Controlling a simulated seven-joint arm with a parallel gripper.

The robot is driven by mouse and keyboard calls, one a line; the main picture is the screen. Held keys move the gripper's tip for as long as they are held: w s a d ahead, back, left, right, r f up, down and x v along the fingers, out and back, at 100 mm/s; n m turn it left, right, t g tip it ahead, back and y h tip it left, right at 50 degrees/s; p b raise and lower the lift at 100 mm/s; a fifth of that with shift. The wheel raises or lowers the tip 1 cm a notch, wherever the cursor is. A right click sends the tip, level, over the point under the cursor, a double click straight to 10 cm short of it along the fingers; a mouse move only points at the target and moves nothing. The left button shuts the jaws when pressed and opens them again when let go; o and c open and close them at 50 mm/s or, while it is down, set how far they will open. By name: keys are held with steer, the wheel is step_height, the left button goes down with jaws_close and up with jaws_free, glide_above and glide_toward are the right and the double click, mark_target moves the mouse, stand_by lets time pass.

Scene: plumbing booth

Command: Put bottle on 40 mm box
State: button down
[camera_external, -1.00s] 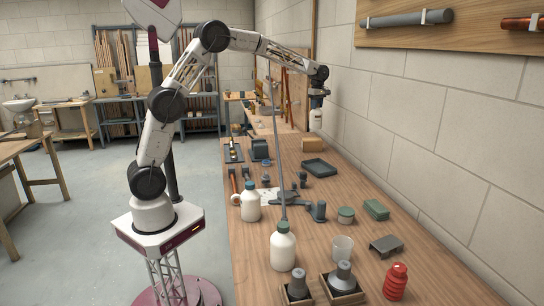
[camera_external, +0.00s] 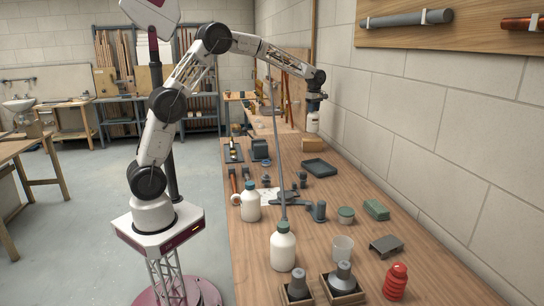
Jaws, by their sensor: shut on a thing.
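My gripper (camera_external: 314,99) is at the end of the outstretched arm, above the far part of the workbench, pointing down. It is shut on a small white bottle (camera_external: 313,122), which hangs upright below it. A small tan box (camera_external: 314,145) is on the bench just below the bottle in the picture; it may be the 40 mm box, but its size cannot be read. The bottle's lower end appears close to the box top. I cannot tell whether they touch or are apart.
A dark tray (camera_external: 319,167) lies just in front of the tan box. Two larger white bottles (camera_external: 283,247) (camera_external: 250,202), a clear cup (camera_external: 343,248), a red ribbed part (camera_external: 396,281) and a green box (camera_external: 376,209) stand nearer. The block wall (camera_external: 440,130) bounds the bench's right.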

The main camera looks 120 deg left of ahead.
mark_target(313, 117)
steer(key=shift+f, duration=0.6)
steer(key=shift+f, duration=2.05)
steer(key=c, duration=0.7)
jaws_free()
step_height(313, 117, up, 12)
steer(key=shift+r, duration=0.15)
